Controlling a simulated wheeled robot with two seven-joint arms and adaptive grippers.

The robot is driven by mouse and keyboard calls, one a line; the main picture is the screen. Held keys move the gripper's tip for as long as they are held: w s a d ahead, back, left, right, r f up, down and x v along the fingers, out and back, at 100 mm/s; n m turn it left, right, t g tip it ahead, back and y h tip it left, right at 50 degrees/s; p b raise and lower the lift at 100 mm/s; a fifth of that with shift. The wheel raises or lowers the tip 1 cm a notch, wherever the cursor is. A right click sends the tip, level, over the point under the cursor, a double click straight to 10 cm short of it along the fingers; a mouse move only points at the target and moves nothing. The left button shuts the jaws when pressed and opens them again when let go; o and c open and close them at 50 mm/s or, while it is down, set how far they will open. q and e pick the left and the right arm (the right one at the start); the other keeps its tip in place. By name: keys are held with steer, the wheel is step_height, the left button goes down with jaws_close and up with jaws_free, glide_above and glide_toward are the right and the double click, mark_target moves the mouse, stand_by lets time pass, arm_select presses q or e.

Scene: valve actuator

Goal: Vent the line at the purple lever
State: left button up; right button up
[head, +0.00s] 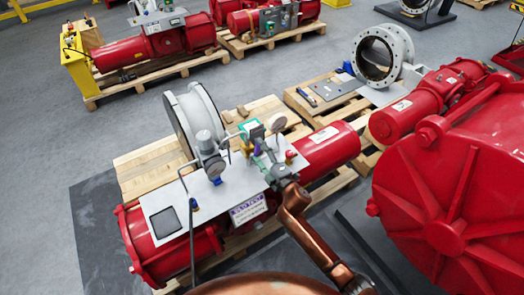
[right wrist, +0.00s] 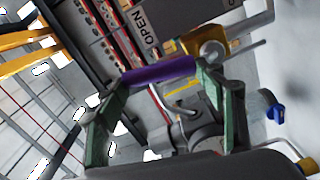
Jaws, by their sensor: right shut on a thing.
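The purple lever (right wrist: 160,73) spans between the two green fingers of my right gripper (right wrist: 158,78) in the right wrist view, with a fingertip at each end. The gripper is shut on it. A brass fitting (right wrist: 195,42) sits just beyond the lever, near a label reading OPEN (right wrist: 148,38). In the head view, my right gripper (head: 264,158) reaches the panel on the red actuator (head: 328,148), and a small part of the purple lever (head: 257,144) shows there. The gripper partly hides the lever. My left gripper is not in view.
The actuator rests on a wooden pallet (head: 140,160). A large red actuator (head: 450,190) stands at right.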

steer(key=shift+s+a+n, duration=0.15)
steer(key=shift+a+n, duration=0.25)
steer(key=shift+n, duration=0.2)
steer(key=o, duration=1.7)
steer(key=v, duration=1.2)
steer(key=shift+f, duration=0.1)
